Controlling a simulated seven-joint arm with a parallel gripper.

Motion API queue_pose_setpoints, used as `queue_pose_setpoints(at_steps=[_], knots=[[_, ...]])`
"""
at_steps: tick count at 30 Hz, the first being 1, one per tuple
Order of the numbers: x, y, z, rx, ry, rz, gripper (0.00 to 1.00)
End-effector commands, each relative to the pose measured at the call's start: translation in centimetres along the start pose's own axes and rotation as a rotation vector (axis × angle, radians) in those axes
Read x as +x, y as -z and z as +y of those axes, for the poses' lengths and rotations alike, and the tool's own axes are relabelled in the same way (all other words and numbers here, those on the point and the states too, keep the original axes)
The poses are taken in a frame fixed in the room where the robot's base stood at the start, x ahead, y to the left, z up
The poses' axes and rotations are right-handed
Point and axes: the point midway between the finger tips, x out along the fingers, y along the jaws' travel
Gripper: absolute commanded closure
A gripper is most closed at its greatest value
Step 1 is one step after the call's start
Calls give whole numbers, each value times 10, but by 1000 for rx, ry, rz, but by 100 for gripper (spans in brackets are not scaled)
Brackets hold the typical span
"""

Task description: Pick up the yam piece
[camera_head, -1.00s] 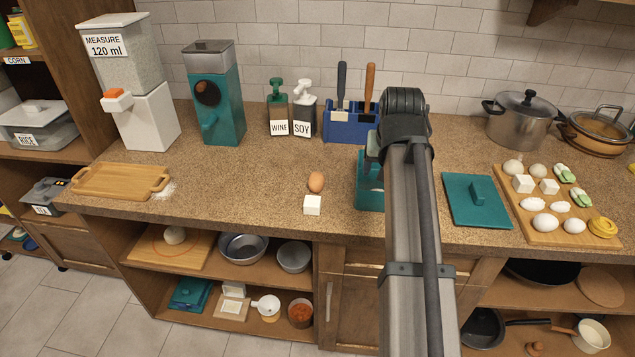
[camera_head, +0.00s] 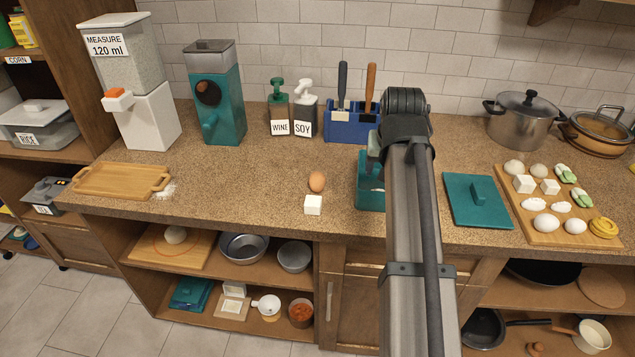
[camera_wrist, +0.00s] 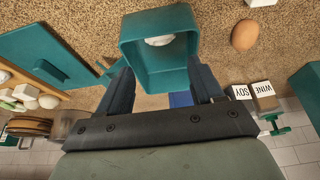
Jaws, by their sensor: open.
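An open teal box (camera_head: 369,190) stands on the counter, partly hidden by my arm in the head view. In the wrist view the teal box (camera_wrist: 145,72) opens toward the camera, and a pale whitish piece (camera_wrist: 159,41) lies inside; it may be the yam piece, but I cannot tell for certain. My gripper (camera_wrist: 161,72) is open, its two dark fingers apart on either side of the box's near part, with nothing seen held between them. In the head view my gripper is mostly hidden behind my arm, above the box.
A white cube (camera_head: 313,205) and a brown egg (camera_head: 317,181) lie left of the box. A teal lid (camera_head: 477,208) lies to its right, then a wooden board (camera_head: 552,238) with several pale pieces. A blue utensil holder (camera_head: 350,129) stands behind. The counter's left middle is clear.

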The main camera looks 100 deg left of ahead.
Motion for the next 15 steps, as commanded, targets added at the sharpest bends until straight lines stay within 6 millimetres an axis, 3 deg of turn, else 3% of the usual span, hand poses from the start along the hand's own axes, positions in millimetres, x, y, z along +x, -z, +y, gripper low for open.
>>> queue_pose_setpoints(at_steps=[8, 12, 15], knots=[[0, 0, 0, 0, 0, 0, 41], [2, 0, -12, -13, 5, -3, 41], [9, 20, -28, -29, 13, -10, 41]])
